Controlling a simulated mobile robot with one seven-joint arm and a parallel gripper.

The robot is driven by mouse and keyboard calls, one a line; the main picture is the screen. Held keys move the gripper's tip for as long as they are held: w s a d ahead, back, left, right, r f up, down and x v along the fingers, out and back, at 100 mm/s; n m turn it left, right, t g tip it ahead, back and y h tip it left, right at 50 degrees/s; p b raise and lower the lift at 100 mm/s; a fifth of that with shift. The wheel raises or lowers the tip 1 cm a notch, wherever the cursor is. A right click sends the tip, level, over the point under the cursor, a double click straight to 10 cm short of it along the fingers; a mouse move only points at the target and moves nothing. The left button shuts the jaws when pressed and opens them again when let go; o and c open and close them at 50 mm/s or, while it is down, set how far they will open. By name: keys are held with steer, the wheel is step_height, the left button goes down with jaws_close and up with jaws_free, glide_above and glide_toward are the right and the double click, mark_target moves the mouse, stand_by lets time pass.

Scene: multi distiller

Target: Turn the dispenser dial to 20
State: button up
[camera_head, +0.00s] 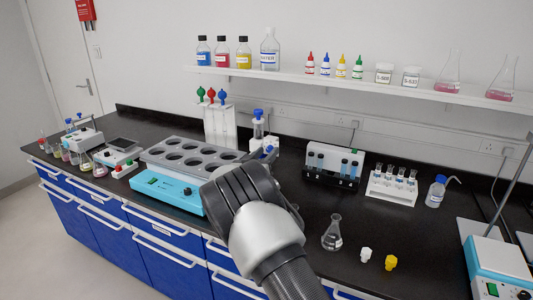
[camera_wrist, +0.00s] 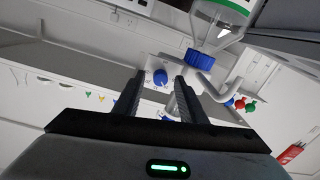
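The dispenser (camera_head: 258,125) stands on the bench behind my gripper in the head view, with a blue top. Its lower part is hidden by my arm. In the wrist view, the blue dial (camera_wrist: 160,77) sits on a pale plate with small marks, too small to read. My gripper (camera_wrist: 158,78) is open, its two dark fingers apart with the dial showing between their tips. I cannot tell whether the fingers touch it. A clear bottle (camera_wrist: 222,22) with a blue cap (camera_wrist: 204,60) shows beside it, upside down in this view.
A tray with round wells (camera_head: 190,148) stands left of my arm. A rack with coloured-bulb pipettes (camera_head: 220,122) is behind. A tube rack (camera_head: 333,163) and a flask (camera_head: 333,234) are to the right. A shelf (camera_head: 345,83) with bottles runs along the wall.

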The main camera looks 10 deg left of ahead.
steer(key=shift+w, duration=0.25)
jaws_close()
